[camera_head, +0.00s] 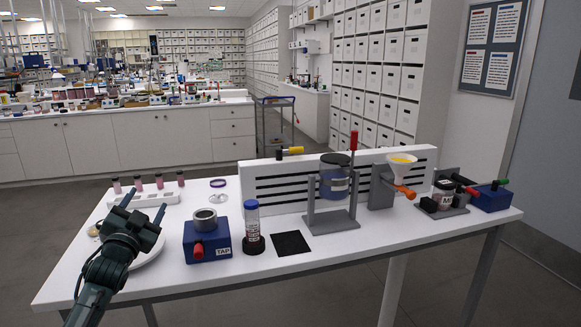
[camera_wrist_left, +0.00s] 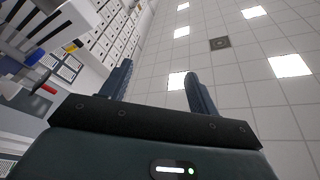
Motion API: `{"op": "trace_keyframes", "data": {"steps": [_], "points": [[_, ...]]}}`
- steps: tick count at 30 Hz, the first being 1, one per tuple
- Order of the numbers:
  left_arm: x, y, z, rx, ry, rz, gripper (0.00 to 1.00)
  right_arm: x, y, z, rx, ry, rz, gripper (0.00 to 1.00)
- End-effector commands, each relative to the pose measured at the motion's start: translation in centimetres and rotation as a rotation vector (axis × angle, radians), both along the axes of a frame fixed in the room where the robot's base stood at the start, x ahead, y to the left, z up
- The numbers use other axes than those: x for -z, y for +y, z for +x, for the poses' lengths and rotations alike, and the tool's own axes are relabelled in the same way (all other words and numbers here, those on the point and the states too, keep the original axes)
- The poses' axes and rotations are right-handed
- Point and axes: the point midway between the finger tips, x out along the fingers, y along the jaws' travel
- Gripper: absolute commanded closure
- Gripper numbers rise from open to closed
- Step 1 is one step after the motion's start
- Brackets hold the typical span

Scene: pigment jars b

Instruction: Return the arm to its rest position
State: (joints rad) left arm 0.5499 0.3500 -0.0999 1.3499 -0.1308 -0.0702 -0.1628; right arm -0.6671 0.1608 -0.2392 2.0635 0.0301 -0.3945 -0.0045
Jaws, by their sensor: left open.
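My left gripper (camera_head: 143,205) is raised over the left end of the white table (camera_head: 328,254), with its two fingers apart and nothing between them. In the left wrist view the gripper (camera_wrist_left: 158,82) points up toward the ceiling, its fingers spread and empty. A white round plate (camera_head: 150,252) on the table is partly hidden behind my left arm. My right gripper does not show in either view.
A blue TAP box (camera_head: 207,242), a blue-capped jar (camera_head: 252,225) and a black square mat (camera_head: 291,243) stand right of the gripper. Further right are a metal stand (camera_head: 332,222), a funnel (camera_head: 402,165) and a blue box (camera_head: 490,197). Small vials (camera_head: 138,183) stand behind.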

Motion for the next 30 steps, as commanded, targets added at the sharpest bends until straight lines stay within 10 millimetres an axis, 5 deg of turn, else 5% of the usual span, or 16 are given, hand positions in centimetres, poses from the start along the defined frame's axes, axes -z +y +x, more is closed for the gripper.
{"op": "trace_keyframes", "data": {"steps": [6,14,20,24,30], "points": [[5.8,1.8,0.4,-0.065,0.282,-0.333,0.39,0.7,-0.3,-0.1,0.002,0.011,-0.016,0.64],[15.7,-3.4,-5.4,0.0,0.426,-0.343,0.39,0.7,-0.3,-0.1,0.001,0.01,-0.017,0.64],[23.9,-8.7,-13.5,0.067,0.567,-0.373,0.39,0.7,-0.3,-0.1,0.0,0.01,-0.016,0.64],[28.8,-13.0,-21.9,0.118,0.685,-0.425,0.39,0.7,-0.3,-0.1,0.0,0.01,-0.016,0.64],[31.9,-17.5,-33.0,0.158,0.826,-0.517,0.39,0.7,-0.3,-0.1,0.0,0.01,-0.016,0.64]]}}
